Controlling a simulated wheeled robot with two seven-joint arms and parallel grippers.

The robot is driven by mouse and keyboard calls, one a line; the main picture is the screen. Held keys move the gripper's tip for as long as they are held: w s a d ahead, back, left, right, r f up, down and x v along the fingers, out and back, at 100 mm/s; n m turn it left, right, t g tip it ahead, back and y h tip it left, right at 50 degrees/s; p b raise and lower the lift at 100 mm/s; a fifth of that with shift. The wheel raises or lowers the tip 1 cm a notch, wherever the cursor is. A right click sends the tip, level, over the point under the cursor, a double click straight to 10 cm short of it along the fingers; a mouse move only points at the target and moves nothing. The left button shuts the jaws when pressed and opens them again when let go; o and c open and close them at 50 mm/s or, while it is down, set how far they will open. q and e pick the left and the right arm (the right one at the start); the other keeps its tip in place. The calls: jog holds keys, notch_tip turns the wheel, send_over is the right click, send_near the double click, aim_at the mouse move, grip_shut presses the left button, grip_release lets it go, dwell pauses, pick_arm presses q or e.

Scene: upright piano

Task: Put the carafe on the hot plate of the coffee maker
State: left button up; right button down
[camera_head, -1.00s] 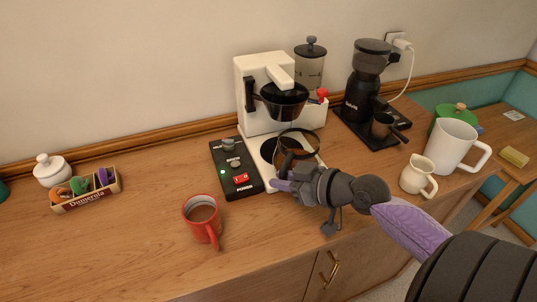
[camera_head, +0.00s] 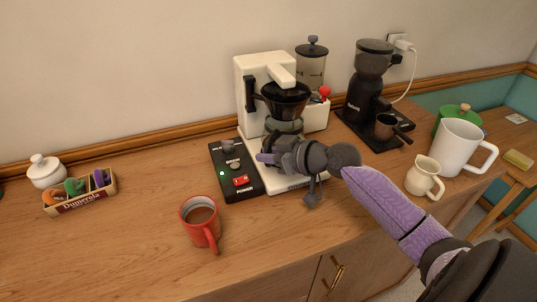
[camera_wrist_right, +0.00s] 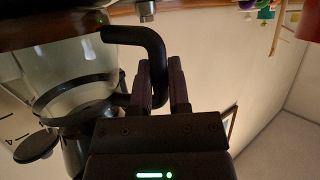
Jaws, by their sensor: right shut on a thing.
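The white coffee maker (camera_head: 253,75) stands against the wall, with its black filter basket (camera_head: 286,100) above the base (camera_head: 278,186). The glass carafe (camera_head: 285,127) is right under the basket, over the base; my gripper hides its lower part and the hot plate. I cannot tell whether the carafe touches the plate. My right gripper (camera_head: 266,153) is in front of the machine, shut on the carafe's black handle. The right wrist view shows the handle (camera_wrist_right: 145,37) between the fingers (camera_wrist_right: 162,78) and the carafe's glass (camera_wrist_right: 72,72) beside them. My left gripper is not in view.
A black switch box (camera_head: 232,168) sits against the machine's left side. A red mug (camera_head: 201,223) stands front left. A grinder (camera_head: 368,85), a cream jug (camera_head: 424,176) and a white pitcher (camera_head: 457,146) are to the right. The counter's left front is clear.

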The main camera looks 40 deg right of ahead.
jog(key=c, duration=1)
grip_release()
jog(key=shift+f, duration=0.15)
jog(key=o, duration=0.4)
jog(key=shift+s+r, duration=0.1)
jog(key=shift+r, duration=0.15)
jog(key=p+v, duration=0.2)
jog(key=v, duration=0.9)
jog(key=shift+s+d+r, duration=0.1)
jog(key=shift+s+d, duration=0.05)
jog(key=shift+s, duration=0.2)
